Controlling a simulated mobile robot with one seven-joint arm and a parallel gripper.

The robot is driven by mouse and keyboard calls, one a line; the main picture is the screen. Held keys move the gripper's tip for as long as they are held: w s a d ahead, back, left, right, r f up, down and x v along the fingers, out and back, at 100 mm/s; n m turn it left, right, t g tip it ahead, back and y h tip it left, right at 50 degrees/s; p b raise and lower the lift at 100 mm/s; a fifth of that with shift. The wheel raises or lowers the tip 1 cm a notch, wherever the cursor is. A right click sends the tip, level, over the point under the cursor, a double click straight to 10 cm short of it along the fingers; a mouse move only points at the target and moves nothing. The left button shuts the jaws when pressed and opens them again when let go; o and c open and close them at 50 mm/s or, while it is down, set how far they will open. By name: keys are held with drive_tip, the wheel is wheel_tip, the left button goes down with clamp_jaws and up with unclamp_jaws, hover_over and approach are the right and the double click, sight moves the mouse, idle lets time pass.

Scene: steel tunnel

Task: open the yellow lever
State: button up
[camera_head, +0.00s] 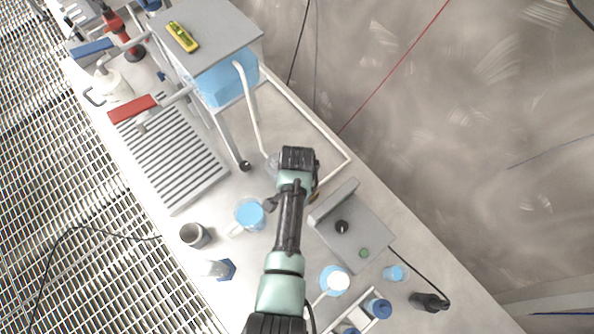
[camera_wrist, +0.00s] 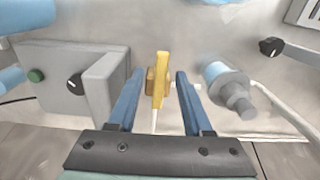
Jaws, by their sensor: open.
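The yellow lever (camera_wrist: 161,80) shows in the wrist view, upright on a yellow-brown valve body near the picture's middle. My gripper (camera_wrist: 154,80) is open, with its two blue fingers on either side of the lever. A gap shows between the lever and each finger, so I see no contact. In the head view my gripper (camera_head: 297,160) is at the end of my arm, over the bench between the frame and the grey box. There my arm hides most of the lever; only a small yellowish bit shows beside it.
A grey box (camera_wrist: 105,85) with a black knob and green button stands close left of my fingers. A grey fitting (camera_wrist: 232,92) is close on the right. In the head view, a pipe frame (camera_head: 250,115), a beaker (camera_head: 249,214) and a dark cup (camera_head: 194,235) stand nearby.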

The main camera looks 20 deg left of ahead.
wheel_tip(320, 180, up, 13)
drive_tip(key=b, duration=0.1)
idle(0.5)
drive_tip(key=shift+f, duration=0.1)
idle(0.3)
drive_tip(key=w+r+n+t+y+b, duration=0.1)
drive_tip(key=w+r+n+t+b, duration=0.15)
drive_tip(key=w+r+t, duration=1)
drive_tip(key=w+d+r+n+t+b, duration=0.1)
drive_tip(key=w+d+r+t, duration=0.15)
drive_tip(key=r, duration=0.85)
drive_tip(key=w+d+r+t+b, duration=0.1)
drive_tip(key=w+r, duration=0.2)
drive_tip(key=r, duration=0.8)
drive_tip(key=s+d+r+n+t, duration=0.1)
drive_tip(key=s+r+t, duration=0.2)
drive_tip(key=s+r, duration=0.2)
drive_tip(key=s+d+r+t+b, duration=0.1)
drive_tip(key=s+r+t, duration=0.3)
drive_tip(key=r, duration=0.8)
drive_tip(key=s+d+r+n+t+h+b, duration=0.1)
drive_tip(key=s+r+t, duration=0.3)
drive_tip(key=r, duration=0.5)
drive_tip(key=shift+s+d+r+n, duration=0.2)
drive_tip(key=shift+s+d+n, duration=0.15)
drive_tip(key=shift+s+d, duration=0.75)
